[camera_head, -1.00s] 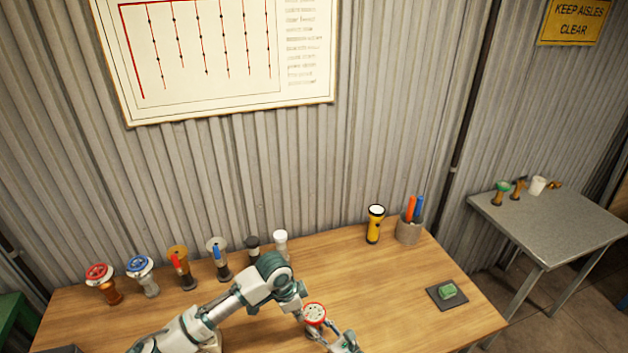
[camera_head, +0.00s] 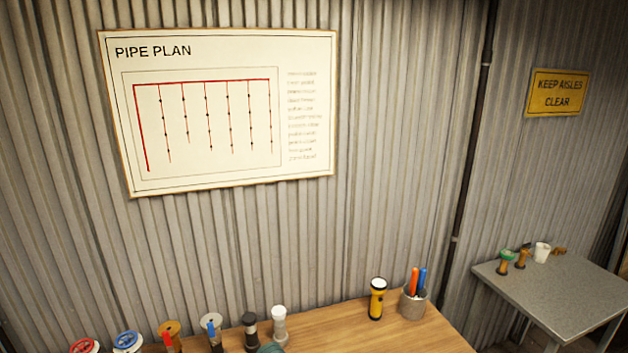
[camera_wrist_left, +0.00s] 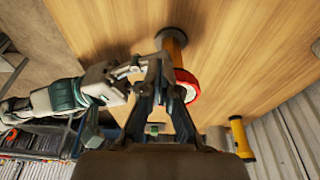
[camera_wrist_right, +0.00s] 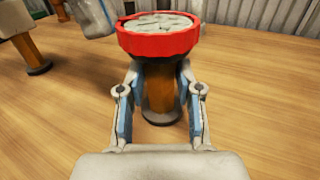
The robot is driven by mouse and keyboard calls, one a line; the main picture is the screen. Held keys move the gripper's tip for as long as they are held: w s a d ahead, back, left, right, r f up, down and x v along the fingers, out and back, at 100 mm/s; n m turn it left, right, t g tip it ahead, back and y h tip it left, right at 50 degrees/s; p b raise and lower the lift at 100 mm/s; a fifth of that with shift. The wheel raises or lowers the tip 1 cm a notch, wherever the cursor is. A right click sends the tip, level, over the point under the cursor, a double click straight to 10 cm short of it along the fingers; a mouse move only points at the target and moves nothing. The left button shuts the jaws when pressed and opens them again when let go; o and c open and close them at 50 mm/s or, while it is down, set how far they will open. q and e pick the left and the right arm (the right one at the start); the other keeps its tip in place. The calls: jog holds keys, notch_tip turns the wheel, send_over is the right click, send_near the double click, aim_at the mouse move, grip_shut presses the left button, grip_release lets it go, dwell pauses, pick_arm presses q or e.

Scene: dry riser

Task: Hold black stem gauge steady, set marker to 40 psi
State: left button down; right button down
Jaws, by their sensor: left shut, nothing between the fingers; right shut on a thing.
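A gauge with a red rim and a pale top (camera_wrist_right: 160,32) stands upright on the wooden table in the right wrist view. Its stem (camera_wrist_right: 160,90) looks brass-brown and its foot is dark. My right gripper (camera_wrist_right: 158,78) is shut on this stem, one finger on each side. In the left wrist view, the red rim (camera_wrist_left: 188,86) shows beside my left gripper (camera_wrist_left: 160,62), which is shut and empty. My right gripper (camera_wrist_left: 128,70) comes in from the left there. The dial face and marker cannot be read. Neither gripper shows in the head view.
Several valves and fittings line the table's back, including a red-wheeled one (camera_head: 84,347) and a black-topped one (camera_head: 250,332). A flashlight (camera_head: 377,299) and a pen cup (camera_head: 412,303) stand right of them. A grey side table (camera_head: 560,290) is at far right.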

pick_arm(q)
jog(key=shift+w, duration=0.4)
jog(key=shift+w+a, duration=0.25)
jog(key=shift+w, duration=0.35)
jog(key=shift+w+a, duration=0.2)
jog(key=shift+w, duration=0.7)
dwell(0.4)
jog(key=d+v, duration=0.1)
jog(key=v, duration=0.4)
jog(key=shift+w+a+r, duration=0.2)
jog(key=shift+a+r, duration=0.2)
jog(key=shift+r, duration=0.15)
jog(key=shift+s, duration=0.1)
